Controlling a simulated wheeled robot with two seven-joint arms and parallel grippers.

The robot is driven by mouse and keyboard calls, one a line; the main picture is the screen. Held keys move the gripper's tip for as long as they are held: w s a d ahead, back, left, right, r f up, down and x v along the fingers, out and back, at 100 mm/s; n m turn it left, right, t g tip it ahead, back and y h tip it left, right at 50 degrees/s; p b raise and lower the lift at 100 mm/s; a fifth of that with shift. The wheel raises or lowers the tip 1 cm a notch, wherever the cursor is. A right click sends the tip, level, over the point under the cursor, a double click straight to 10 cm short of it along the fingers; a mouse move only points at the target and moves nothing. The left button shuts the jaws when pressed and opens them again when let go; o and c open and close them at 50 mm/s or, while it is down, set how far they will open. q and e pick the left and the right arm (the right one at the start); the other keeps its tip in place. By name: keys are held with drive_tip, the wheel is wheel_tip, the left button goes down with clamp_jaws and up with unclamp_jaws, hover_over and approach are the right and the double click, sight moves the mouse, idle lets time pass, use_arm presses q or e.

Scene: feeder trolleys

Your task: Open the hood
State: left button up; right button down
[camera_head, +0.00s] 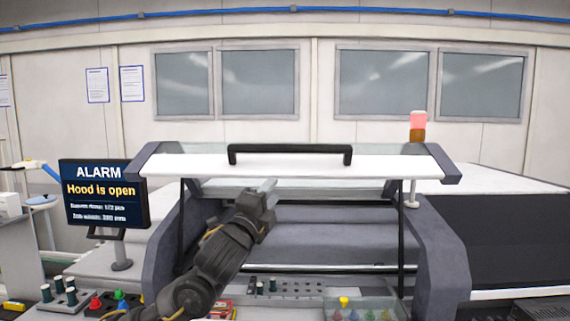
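The hood (205,165) is a white front panel with grey ends, standing raised above the machine's opening on two thin dark struts. Its black bar handle (290,149) runs along the middle of the panel. My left gripper (268,186) is just below the panel, in front of the opening, and apart from the handle. Its fingers point up and are seen edge-on, so I cannot tell whether they are open or shut. My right gripper is not in view.
A monitor (105,193) at the left reads "ALARM, Hood is open". A signal lamp (418,122) glows red at the right. Grey side walls (440,245) flank the opening. Small knobs and a clear bin (362,308) of coloured parts lie along the front.

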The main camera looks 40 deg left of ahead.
use_arm(q)
drive_tip(key=m+t, duration=0.1)
approach(287, 152)
drive_tip(key=shift+h, duration=0.3)
drive_tip(key=p+x, duration=0.6)
drive_tip(key=x, duration=0.2)
drive_tip(key=shift+a+r+p, duration=0.1)
drive_tip(key=shift+r+p, duration=0.2)
drive_tip(key=shift+p, duration=0.1)
drive_tip(key=shift+w, duration=0.35)
clamp_jaws()
